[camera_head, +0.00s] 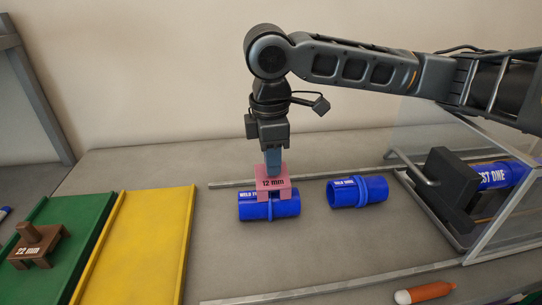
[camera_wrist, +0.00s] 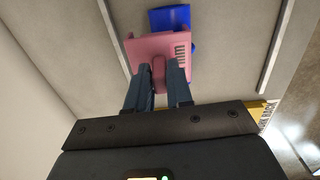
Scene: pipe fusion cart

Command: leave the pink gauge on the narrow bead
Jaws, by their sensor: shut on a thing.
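The pink gauge (camera_head: 273,185), marked "12 mm", is upright in my gripper (camera_head: 273,165), which is shut on its top. It sits over the middle of the left blue pipe (camera_head: 289,207), its legs apparently straddling the pipe's bead. The gauge hides much of that bead, and I cannot tell whether it is fully seated. The right blue pipe (camera_head: 375,190) lies apart, with a raised ring bead around its middle. In the wrist view, the gauge (camera_wrist: 150,48) is between the fingertips of my gripper (camera_wrist: 160,78), with blue pipe (camera_wrist: 170,17) partly showing beyond it.
A brown "22 mm" gauge (camera_head: 37,245) stands on the green tray (camera_head: 72,213). The yellow tray (camera_head: 140,245) is empty. A clear-walled frame (camera_head: 490,225) with a black clamp and blue pipe stands right. An orange-and-white marker-like object (camera_head: 424,293) lies in front.

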